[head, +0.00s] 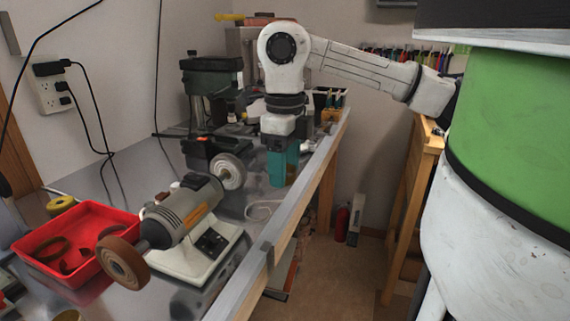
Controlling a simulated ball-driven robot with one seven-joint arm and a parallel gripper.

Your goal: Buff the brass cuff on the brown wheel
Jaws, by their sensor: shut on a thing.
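A bench buffer (185,215) with a grey body and a pale base stands on the metal worktop. Its brown wheel (123,262) is on the near left end, and a pale wheel (229,171) is on the far end. My gripper (283,178), with teal fingers pointing down, is over the worktop near its right edge, beyond and right of the pale wheel. It is well apart from the brown wheel. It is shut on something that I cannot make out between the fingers. I cannot clearly identify the brass cuff in this view.
A red tray (103,212) with curved brown pieces stands left of the brown wheel. A yellow ring (61,205) lies behind the tray. A green-topped machine (212,82) stands at the back. The worktop's metal edge (262,252) runs along the right, with open floor beyond.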

